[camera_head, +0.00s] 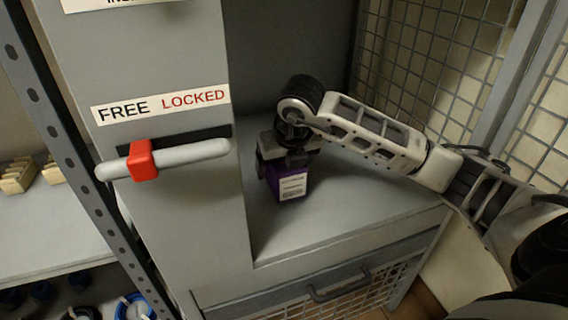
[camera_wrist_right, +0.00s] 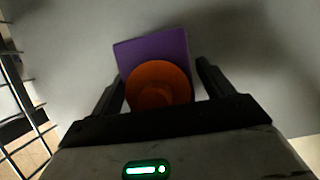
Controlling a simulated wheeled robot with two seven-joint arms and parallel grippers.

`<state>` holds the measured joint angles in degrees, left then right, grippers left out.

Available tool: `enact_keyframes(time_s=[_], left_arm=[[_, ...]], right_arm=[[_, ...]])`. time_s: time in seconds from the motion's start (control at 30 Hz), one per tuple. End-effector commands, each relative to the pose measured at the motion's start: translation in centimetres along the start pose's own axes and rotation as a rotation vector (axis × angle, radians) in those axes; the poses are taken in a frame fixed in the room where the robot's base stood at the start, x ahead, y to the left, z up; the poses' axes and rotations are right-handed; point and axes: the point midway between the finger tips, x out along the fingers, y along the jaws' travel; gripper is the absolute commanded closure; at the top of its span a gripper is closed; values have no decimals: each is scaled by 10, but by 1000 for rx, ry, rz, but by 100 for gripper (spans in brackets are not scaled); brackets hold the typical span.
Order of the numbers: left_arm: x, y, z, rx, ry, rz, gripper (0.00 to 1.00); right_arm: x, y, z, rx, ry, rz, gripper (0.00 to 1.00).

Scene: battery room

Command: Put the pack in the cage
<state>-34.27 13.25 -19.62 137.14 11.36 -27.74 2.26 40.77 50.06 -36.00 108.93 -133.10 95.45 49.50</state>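The purple pack (camera_head: 291,184) with a white label is on or just above the grey floor (camera_head: 345,205) beside the mesh. I cannot tell whether its underside touches. My right gripper (camera_head: 284,163) reaches down over it from the right. In the right wrist view the purple pack (camera_wrist_right: 155,50) lies between the fingers (camera_wrist_right: 160,85), with a round orange part nearest the camera. A narrow gap seems to show beside the right-hand finger, so the grip is unclear. Mesh panels (camera_head: 425,60) of the cage stand behind and to the right. My left gripper is out of view.
A grey cabinet (camera_head: 170,60) on the left bears a FREE/LOCKED label (camera_head: 160,104) above a pale bar handle (camera_head: 190,158) with a red slider (camera_head: 142,160) under FREE. A drawer handle (camera_head: 338,286) is below the floor's front edge. Shelves stand far left. Floor right of the pack is clear.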

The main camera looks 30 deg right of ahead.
Motion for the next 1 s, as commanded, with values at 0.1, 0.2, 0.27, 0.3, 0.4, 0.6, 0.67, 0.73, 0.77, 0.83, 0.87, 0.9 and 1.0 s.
enact_keyframes(time_s=[0.1,0.2,0.27,0.3,0.4,0.6,0.67,0.73,0.77,0.83,0.87,0.9,1.0], left_arm=[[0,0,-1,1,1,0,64],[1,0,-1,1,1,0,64],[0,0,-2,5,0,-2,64],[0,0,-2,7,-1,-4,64],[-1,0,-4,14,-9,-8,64],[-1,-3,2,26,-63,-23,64],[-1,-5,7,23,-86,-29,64],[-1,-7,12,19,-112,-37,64],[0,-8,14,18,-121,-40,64],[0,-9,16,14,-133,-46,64],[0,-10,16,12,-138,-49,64],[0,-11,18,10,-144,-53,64],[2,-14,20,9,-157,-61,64]], right_arm=[[0,0,0,0,0,0,20],[-1,0,0,0,0,0,20],[-3,0,1,0,0,0,20],[-6,0,1,0,-1,0,20],[-20,0,2,0,-3,1,20],[-64,0,3,0,-5,1,20],[-77,0,3,-1,-5,1,20],[-90,0,3,0,-4,1,20],[-96,0,2,0,-4,0,20],[-106,0,2,0,-3,1,20],[-109,0,2,0,-3,1,20],[-114,0,2,0,-3,0,20],[-120,0,1,1,-1,0,20]])
